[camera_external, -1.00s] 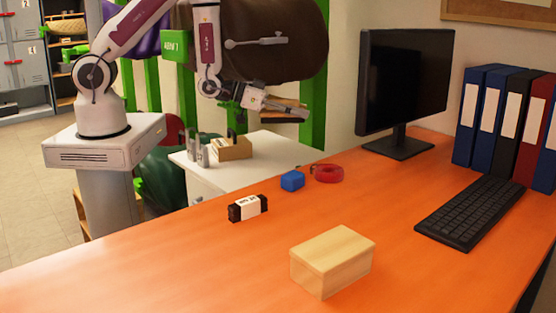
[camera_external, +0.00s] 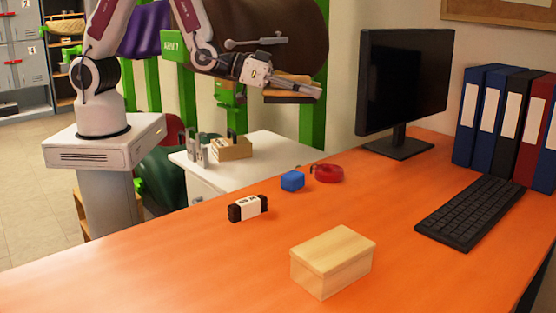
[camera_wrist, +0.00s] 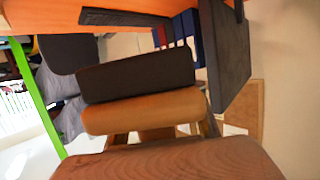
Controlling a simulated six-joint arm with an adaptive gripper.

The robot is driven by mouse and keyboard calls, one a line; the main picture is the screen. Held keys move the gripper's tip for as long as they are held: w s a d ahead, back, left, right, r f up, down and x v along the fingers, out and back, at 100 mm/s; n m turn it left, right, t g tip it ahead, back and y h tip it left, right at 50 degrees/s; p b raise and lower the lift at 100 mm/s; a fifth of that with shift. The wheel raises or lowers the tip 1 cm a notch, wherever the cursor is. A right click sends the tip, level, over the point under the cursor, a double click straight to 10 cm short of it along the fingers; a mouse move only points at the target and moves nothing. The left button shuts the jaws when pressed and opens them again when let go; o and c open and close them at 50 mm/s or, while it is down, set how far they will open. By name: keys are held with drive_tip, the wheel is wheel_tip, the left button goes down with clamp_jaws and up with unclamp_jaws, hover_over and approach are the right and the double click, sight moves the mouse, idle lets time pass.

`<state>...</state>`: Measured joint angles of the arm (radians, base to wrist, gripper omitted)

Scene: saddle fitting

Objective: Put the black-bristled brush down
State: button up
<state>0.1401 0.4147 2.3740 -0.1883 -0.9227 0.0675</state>
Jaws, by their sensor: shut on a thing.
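My gripper (camera_external: 306,89) is in the air behind the orange desk, in front of the big brown rounded body. It is shut on the black-bristled brush (camera_external: 292,78), which has a wooden back and dark underside. In the wrist view the brush shows its black bristle block (camera_wrist: 135,75) above its light brown wooden back (camera_wrist: 145,109). Nothing visible supports the brush from below. Parts of the fingers and of the brush hide each other.
The orange desk (camera_external: 190,262) carries a wooden box (camera_external: 333,262), black-and-white block (camera_external: 248,208), blue block (camera_external: 292,181), red ring (camera_external: 328,174), keyboard (camera_external: 482,212) and monitor (camera_external: 405,85). A white cabinet (camera_external: 270,155) bears a small open box (camera_external: 232,148). Bare desk surrounds the wooden box.

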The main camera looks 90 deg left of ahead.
drive_tip(key=shift+s+d+r, duration=0.1)
drive_tip(key=shift+d+r, duration=0.25)
drive_tip(key=shift+d, duration=0.3)
drive_tip(key=shift+s+d+r, duration=0.1)
drive_tip(key=shift+d+r, duration=0.25)
drive_tip(key=shift+d, duration=0.3)
drive_tip(key=a, duration=0.7)
drive_tip(key=shift+d, duration=0.1)
